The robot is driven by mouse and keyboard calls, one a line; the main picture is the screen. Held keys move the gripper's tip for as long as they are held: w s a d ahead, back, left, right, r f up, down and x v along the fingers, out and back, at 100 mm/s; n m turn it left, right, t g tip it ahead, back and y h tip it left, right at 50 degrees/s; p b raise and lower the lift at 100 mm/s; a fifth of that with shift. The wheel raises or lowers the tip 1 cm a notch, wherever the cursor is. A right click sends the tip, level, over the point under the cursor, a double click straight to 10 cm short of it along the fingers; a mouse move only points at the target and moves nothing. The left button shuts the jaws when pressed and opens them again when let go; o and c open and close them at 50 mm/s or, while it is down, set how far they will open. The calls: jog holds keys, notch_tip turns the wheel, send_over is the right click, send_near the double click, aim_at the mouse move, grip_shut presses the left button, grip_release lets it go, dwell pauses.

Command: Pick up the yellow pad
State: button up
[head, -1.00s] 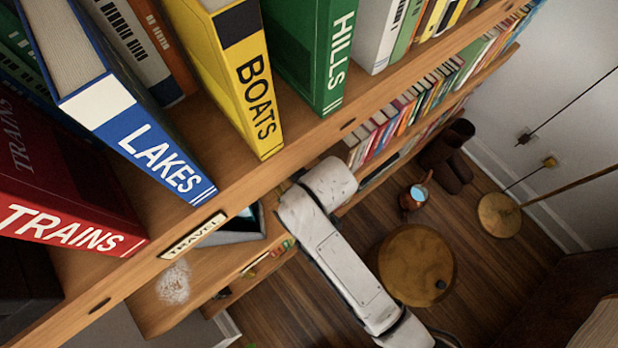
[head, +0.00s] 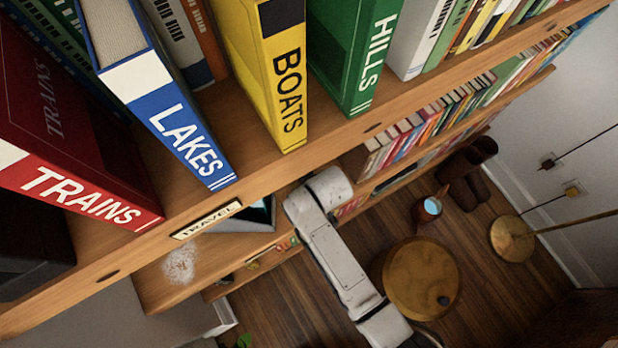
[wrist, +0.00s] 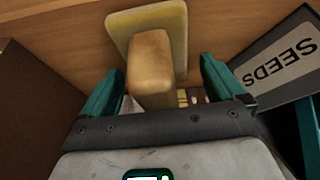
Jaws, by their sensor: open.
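In the wrist view, the yellow pad (wrist: 178,24) is a thin, pale yellow slab with rounded corners. It lies against a wooden surface. A tan block (wrist: 149,58) stands out from its face towards my gripper. My gripper (wrist: 163,68) is open, with one teal finger on each side of the block. A gap shows between the block and each finger, and I see no contact. In the head view, my arm reaches under the shelf edge, and the gripper and pad are hidden.
A dark panel marked SEEDS (wrist: 283,62) is close right of my gripper. A brown wall (wrist: 35,105) stands to the left. In the head view, the shelf (head: 262,165) carries large books, including BOATS (head: 270,75). A round wooden stool (head: 420,278) stands on the floor.

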jog(key=c, duration=1.2)
jog(key=shift+o, duration=0.2)
jog(key=shift+r, duration=0.45)
notch_tip(320, 180, up, 2)
jog(key=shift+r, duration=0.2)
jog(key=s+d+r, duration=0.4)
jog(key=s+r, duration=0.5)
jog(key=s, duration=0.4)
jog(key=shift+s+r, duration=0.25)
jog(key=shift+r, duration=0.15)
